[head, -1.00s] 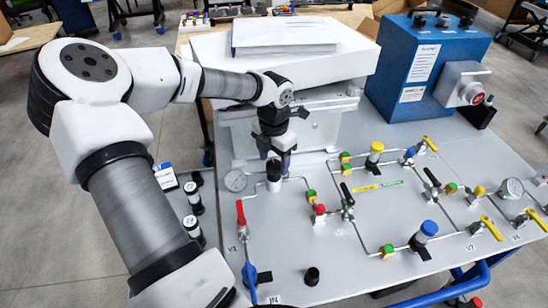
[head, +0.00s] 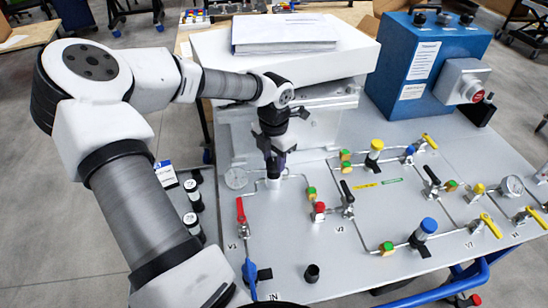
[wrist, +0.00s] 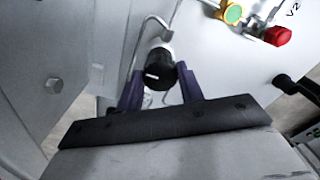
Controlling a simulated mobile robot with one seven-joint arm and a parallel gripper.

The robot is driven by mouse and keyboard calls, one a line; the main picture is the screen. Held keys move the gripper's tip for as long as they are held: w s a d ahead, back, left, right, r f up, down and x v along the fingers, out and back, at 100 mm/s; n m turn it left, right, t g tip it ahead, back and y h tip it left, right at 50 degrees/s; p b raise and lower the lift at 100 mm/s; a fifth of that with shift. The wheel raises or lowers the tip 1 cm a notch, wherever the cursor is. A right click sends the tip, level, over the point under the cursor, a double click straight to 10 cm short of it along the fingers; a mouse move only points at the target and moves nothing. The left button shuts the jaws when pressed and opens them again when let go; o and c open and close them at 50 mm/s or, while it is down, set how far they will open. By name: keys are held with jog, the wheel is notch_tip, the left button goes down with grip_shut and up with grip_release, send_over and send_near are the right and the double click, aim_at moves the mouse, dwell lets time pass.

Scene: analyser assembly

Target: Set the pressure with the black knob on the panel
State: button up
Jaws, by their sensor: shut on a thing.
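My gripper (head: 275,164) points down at the panel (head: 300,235), over the white knob base (head: 273,183) near the pressure gauge (head: 236,179). In the wrist view, the purple fingers of my gripper (wrist: 160,80) stand on either side of the black knob (wrist: 157,74) and are shut on it. The knob has a white pointer line on its face, which points to the left in the wrist view. In the head view the fingers hide most of the knob.
A red-handled valve (head: 240,211) and a blue-handled valve (head: 250,278) stand in front. A loose black cap (head: 312,273) sits on the panel. Behind the gripper is a white box (head: 300,60) with papers. A blue box (head: 425,68) stands at the back right.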

jog(key=m+b, duration=0.2)
jog(key=m, duration=0.5)
jog(key=shift+f, duration=0.1)
jog(key=m+b, duration=0.2)
jog(key=m, duration=0.5)
jog(key=shift+b, duration=0.3)
jog(key=m+b, duration=0.1)
jog(key=m, duration=0.2)
jog(key=shift+m, duration=0.4)
jog(key=m+b, duration=0.1)
jog(key=m, duration=0.2)
jog(key=shift+m, duration=0.3)
jog(key=m+b, duration=0.1)
jog(key=m, duration=0.5)
jog(key=shift+b, duration=0.35)
jog(key=o, duration=1)
